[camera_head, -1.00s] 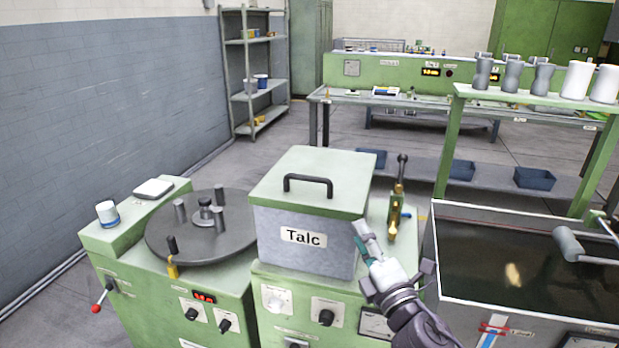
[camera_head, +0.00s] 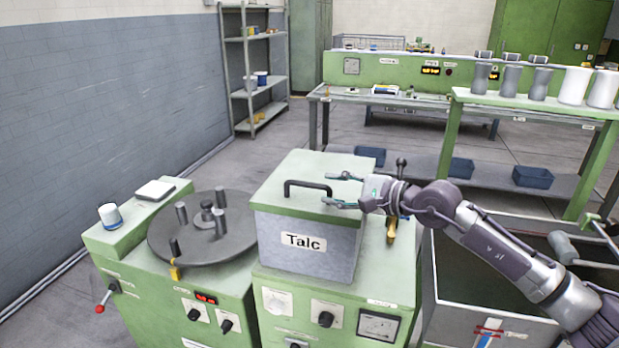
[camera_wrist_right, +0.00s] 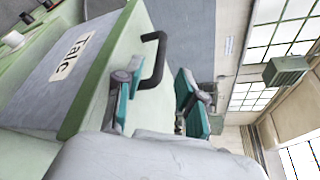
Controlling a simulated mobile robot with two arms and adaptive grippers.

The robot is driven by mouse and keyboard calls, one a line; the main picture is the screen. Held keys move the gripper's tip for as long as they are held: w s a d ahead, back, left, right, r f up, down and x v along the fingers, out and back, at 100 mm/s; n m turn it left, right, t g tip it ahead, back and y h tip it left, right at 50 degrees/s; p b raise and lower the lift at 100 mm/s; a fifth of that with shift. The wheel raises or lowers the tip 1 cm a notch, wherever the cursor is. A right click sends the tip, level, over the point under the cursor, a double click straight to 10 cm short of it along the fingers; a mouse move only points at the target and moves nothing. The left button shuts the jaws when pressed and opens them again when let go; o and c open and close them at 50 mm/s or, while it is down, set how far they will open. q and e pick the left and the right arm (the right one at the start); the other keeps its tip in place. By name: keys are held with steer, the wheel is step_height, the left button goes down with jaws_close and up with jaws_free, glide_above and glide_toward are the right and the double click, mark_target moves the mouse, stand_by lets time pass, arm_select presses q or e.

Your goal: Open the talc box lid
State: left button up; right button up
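The talc box (camera_head: 300,240) is a grey box with a "Talc" label, standing on a green machine. Its pale green lid (camera_head: 312,170) is closed on top and has a black bar handle (camera_head: 307,185). My right gripper (camera_head: 328,188) is open, its teal-padded fingers spread just right of the handle, above the lid. In the right wrist view the open fingers (camera_wrist_right: 158,101) point toward the handle (camera_wrist_right: 155,62), which shows beyond and partly between them; no contact is clear. My left gripper is not in view.
A dark turntable (camera_head: 202,228) with pegs stands left of the box. A brass valve (camera_head: 391,229) and a water tank (camera_head: 480,289) are at the right, under my right arm.

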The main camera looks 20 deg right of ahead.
mark_target(316, 187)
steer(key=p+x, duration=0.1)
steer(key=x, duration=0.6)
steer(key=shift+p, duration=0.35)
jaws_close()
